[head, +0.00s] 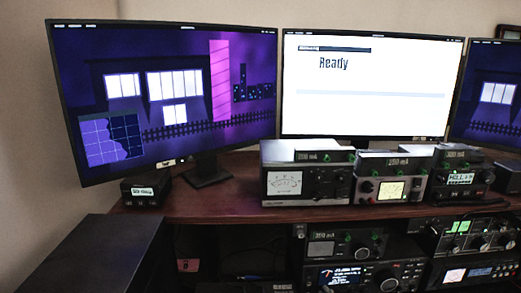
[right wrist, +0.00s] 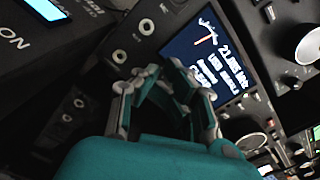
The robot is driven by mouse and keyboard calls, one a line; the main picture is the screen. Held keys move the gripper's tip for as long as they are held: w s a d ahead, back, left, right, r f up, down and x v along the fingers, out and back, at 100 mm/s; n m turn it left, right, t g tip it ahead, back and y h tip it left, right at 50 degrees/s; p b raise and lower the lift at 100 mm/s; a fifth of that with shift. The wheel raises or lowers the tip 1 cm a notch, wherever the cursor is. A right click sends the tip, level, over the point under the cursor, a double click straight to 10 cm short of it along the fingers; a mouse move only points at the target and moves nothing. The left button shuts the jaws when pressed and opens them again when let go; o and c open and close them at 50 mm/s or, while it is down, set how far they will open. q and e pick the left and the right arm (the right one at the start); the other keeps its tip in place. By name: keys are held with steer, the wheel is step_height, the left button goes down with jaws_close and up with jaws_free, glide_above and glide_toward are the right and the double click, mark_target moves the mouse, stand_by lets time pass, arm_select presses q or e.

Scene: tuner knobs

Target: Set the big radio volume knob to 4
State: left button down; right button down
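A black radio (head: 412,272) with a lit display (head: 345,275) sits on the lower shelf in the head view, with a big round knob (head: 388,281) right of the display near the bottom edge. In the right wrist view a radio display (right wrist: 211,52) appears tilted, with a large silver-rimmed knob (right wrist: 309,47) at the right edge, cut off by the frame. My right gripper (right wrist: 160,85) is open in front of the panel, left of and below the display, apart from the large knob; nothing shows between its fingers. Knob settings are unreadable. My left gripper is not in view.
A wooden desk (head: 225,208) carries several meter units, including a grey one (head: 310,178), and monitors (head: 372,85) behind them. Other radio gear (head: 478,232) is stacked at the lower right. A dark box (head: 105,250) stands at the lower left.

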steer(key=shift+d+f, duration=0.2)
steer(key=shift+d, duration=0.05)
steer(key=shift+r+p, duration=0.2)
steer(key=shift+p, duration=0.25)
steer(key=shift+s+r+p, duration=0.15)
steer(key=shift+s+p, duration=0.4)
steer(key=shift+s, duration=2.45)
steer(key=shift+a, duration=0.1)
